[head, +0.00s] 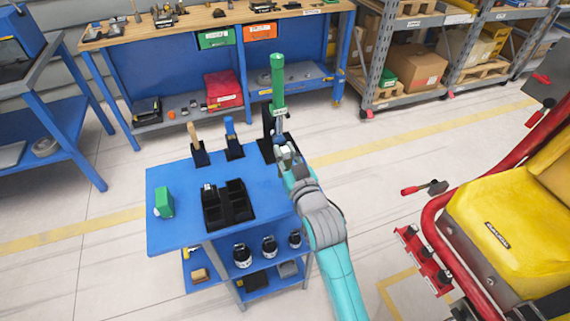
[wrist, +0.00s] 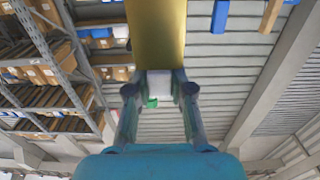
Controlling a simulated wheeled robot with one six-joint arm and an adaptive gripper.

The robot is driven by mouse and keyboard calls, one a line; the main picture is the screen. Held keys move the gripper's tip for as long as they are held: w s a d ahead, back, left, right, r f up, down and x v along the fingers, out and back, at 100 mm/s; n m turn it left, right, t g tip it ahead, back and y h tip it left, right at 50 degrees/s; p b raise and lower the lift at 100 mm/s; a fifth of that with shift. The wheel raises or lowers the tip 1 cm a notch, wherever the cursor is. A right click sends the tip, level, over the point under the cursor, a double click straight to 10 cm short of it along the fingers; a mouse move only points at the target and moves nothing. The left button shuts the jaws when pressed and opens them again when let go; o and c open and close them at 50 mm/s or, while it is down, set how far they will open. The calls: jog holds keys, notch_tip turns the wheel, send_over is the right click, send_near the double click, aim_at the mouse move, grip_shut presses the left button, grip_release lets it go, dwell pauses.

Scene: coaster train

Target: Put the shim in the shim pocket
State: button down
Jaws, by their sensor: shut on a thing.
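My gripper (head: 284,150) is over the back right corner of the blue table. In the head view I cannot make out the gold piece. A black divided tray (head: 228,204) lies on the table, left of my gripper. I cannot tell which place is the shim pocket.
A tall green cylinder (head: 278,80) stands upright right at my gripper. Black stands hold a blue-handled tool (head: 230,128) and a tan-handled tool (head: 194,136). A green block (head: 164,202) is at the table's left. A yellow seat (head: 500,220) with red rails is at right.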

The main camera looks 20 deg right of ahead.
aim_at(286, 164)
jog(key=shift+f, duration=2)
jog(key=shift+f, duration=0.15)
jog(key=c, duration=1)
grip_release()
jog(key=shift+c, duration=0.2)
jog(key=shift+s, duration=0.1)
jog(key=s, duration=1.2)
